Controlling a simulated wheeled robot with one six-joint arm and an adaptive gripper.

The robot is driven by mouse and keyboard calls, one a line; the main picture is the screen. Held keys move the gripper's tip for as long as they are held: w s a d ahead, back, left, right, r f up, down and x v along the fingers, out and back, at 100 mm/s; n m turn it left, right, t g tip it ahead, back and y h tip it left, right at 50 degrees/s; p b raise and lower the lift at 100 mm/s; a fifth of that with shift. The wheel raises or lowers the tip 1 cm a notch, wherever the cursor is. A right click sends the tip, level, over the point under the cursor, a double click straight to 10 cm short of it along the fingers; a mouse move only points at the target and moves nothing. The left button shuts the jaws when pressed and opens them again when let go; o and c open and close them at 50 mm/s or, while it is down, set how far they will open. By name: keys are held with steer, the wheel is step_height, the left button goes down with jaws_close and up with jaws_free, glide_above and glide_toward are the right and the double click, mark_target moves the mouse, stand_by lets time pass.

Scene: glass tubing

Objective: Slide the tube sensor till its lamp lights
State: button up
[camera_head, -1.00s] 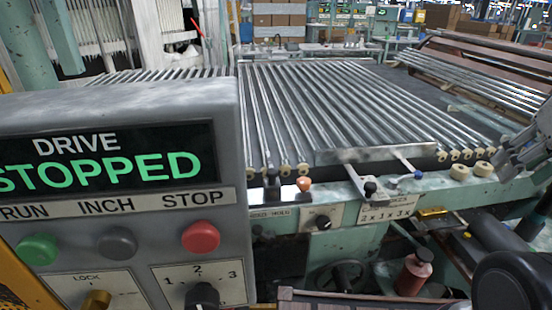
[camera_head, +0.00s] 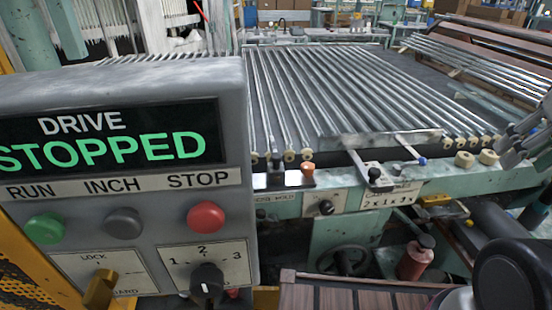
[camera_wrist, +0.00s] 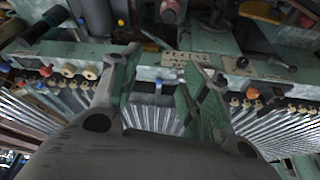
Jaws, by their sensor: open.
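I cannot tell for certain which part is the tube sensor, and I see no lit lamp. Small fittings sit along the green rail in front of the glass tubes (camera_head: 300,90): an orange-topped one (camera_head: 307,170), a black-knobbed lever (camera_head: 375,172) and a blue-tipped lever (camera_head: 421,162). A yellow block (camera_head: 436,200) sits lower on the right. My gripper (camera_head: 527,125) is partly in view at the right edge. In the wrist view its two fingers (camera_wrist: 170,68) stand apart, with nothing held between them.
A grey control box (camera_head: 120,190) fills the left front; its display reads DRIVE STOPPED. It has a green, a grey and a red button (camera_head: 206,216). A handwheel (camera_head: 343,257) and a red bottle-like part (camera_head: 415,262) are below the rail. More tubes (camera_head: 480,70) lie at the back right.

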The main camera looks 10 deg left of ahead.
steer(key=w+a+f+n+g+y, duration=0.1)
steer(key=w+a+f+n, duration=0.15)
steer(key=a, duration=0.45)
steer(key=w+a+f+n+g, duration=0.1)
steer(key=w+a+n+g, duration=0.2)
steer(key=a, duration=0.4)
steer(key=n+t+y, duration=0.2)
steer(key=n+y, duration=0.1)
steer(key=n, duration=0.3)
glide_toward(277, 156)
steer(key=x, duration=0.7)
steer(key=shift+w+a+f, duration=0.1)
steer(key=shift+a+f, duration=0.15)
steer(key=shift+f, duration=0.05)
steer(key=shift+w+a+f, duration=0.1)
steer(key=shift+f, duration=0.2)
